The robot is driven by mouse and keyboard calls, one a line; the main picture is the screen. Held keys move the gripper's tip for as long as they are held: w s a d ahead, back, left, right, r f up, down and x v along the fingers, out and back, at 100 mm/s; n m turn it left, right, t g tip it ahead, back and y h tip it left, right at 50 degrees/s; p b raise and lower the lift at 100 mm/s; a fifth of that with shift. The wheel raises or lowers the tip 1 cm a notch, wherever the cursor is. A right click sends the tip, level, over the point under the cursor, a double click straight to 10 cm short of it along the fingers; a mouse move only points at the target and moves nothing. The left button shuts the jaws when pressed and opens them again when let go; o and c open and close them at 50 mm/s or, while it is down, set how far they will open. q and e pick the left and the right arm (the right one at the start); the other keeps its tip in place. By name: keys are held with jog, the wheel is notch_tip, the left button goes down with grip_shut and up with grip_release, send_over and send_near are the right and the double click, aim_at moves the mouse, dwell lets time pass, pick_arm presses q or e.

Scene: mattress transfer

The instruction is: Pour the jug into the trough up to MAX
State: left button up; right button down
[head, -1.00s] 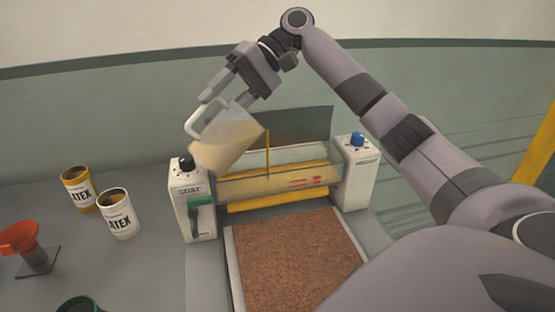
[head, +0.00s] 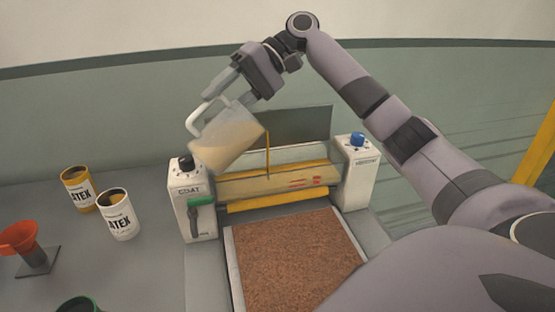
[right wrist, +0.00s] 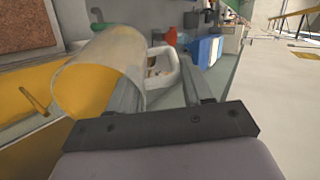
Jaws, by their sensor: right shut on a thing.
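The jug (head: 227,141) is a clear vessel with a white handle and cloudy yellowish liquid in it. In the right wrist view the jug (right wrist: 98,75) lies across the fingers. A thin yellow stream (head: 268,155) falls from the lip into the trough (head: 262,186), which holds pale liquid above a yellow roller. Red marks show on its front at the right; I cannot read them or tell the exact level. My left gripper is not in view.
Another post (head: 356,172) with a blue knob stands right. A brown mat (head: 290,262) lies in front.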

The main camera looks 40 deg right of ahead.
jog(key=shift+s+d+r+y, duration=0.15)
jog(key=shift+d+r+y, duration=0.45)
jog(key=shift+y, duration=0.2)
dwell(1.4)
jog(key=shift+s+d+f+t+y+b, duration=0.15)
jog(key=shift+d+f+t+y+b, duration=0.25)
jog(key=shift+d+y+b, duration=0.45)
dwell(1.6)
jog(key=shift+s+d+r+y, duration=0.15)
jog(key=shift+d+y, duration=0.15)
jog(key=shift+d, duration=0.2)
jog(key=shift+s+d+r+y, duration=0.15)
jog(key=shift+d+y, duration=0.1)
jog(key=shift+d, duration=0.2)
dwell(0.8)
